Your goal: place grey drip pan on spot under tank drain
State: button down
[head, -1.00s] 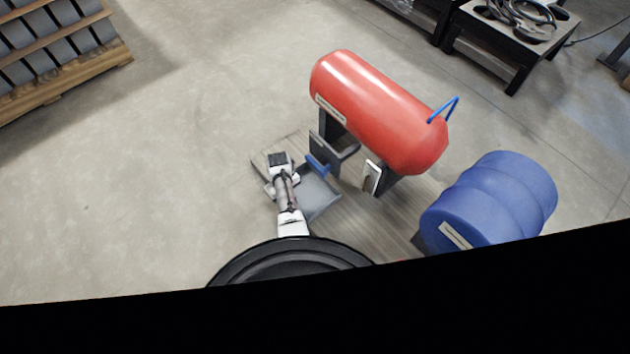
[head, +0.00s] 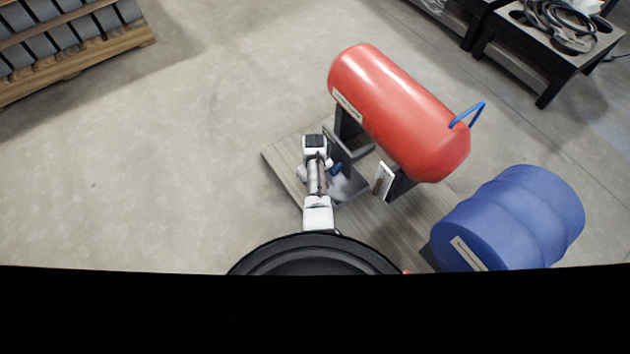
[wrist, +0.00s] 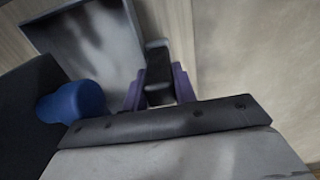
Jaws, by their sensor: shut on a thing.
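The grey drip pan (head: 350,189) is a shallow square tray low beside the red tank (head: 400,110), partly hidden by my arm in the head view. My gripper (wrist: 158,82) is shut on the pan's near edge, where a dark piece sits between the purple fingers. The pan (wrist: 98,42) fills the upper left of the wrist view. A blue rounded part (head: 336,169) is close to the gripper and pan; it also shows in the wrist view (wrist: 75,102). I cannot tell whether the pan touches the floor. The spot is not clearly visible.
The tank's dark supports and a white plate (head: 384,180) stand right of the pan. A blue drum (head: 510,218) lies at lower right. A wooden board (head: 284,162) lies underneath. Open floor is at left; a pallet (head: 80,55) stands at upper left.

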jog(key=shift+f+b, duration=0.4)
jog(key=shift+f, duration=0.1)
jog(key=c, duration=1.1)
grip_release()
jog(key=shift+s+f, duration=0.15)
jog(key=shift+f, duration=0.05)
jog(key=shift+r+p, duration=0.4)
jog(key=shift+r, duration=0.15)
notch_tip(320, 180, up, 12)
jog(key=p, duration=0.3)
jog(key=shift+r+p, duration=0.15)
jog(key=shift+p, duration=0.25)
